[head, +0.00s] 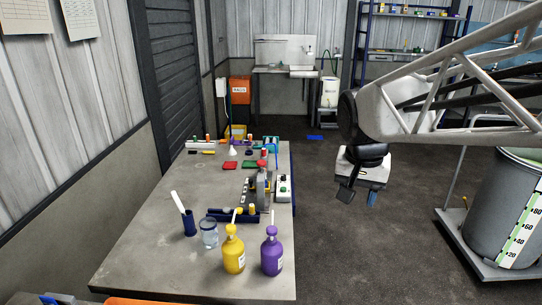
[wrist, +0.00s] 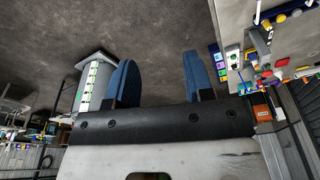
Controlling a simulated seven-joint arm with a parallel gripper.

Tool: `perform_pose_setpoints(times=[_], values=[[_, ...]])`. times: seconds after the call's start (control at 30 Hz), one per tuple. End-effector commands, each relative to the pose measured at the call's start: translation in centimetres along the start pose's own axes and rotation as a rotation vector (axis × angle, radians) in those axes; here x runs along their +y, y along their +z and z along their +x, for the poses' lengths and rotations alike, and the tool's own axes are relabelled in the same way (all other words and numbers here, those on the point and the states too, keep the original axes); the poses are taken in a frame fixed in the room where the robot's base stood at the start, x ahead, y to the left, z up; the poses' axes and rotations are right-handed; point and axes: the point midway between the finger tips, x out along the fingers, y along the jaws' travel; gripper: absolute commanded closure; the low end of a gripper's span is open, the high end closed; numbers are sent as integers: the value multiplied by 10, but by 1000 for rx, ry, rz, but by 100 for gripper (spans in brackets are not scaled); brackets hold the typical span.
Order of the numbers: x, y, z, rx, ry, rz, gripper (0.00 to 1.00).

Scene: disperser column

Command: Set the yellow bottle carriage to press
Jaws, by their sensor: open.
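A yellow pump bottle (head: 233,255) stands upright near the front of the grey table (head: 150,235) in the head view. A purple pump bottle (head: 271,255) stands to its right. A small grey column device (head: 262,187) stands farther back, by the table's right edge. I cannot make out a carriage or its setting at this size. My gripper (head: 358,196) hangs over the floor, to the right of the table and apart from everything on it. Its two blue fingers are spread and empty in the wrist view (wrist: 158,82), which shows the table upside down at the upper right.
A glass jar (head: 209,235), a blue cup (head: 189,222) with a white stick, and a dark blue tray (head: 232,215) stand near the bottles. A white control box (head: 284,188) sits beside the column. A large grey drum (head: 505,205) stands far right. Floor between is clear.

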Motion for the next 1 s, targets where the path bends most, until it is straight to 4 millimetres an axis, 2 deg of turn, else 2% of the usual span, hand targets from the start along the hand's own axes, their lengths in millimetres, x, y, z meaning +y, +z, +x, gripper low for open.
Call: perform_pose_setpoints(times=[0.1,0.57,1.0], values=[[-16,-24,0,-8,13,42,52],[-80,-108,9,-24,60,215,52],[-150,-181,34,-26,109,383,52]])
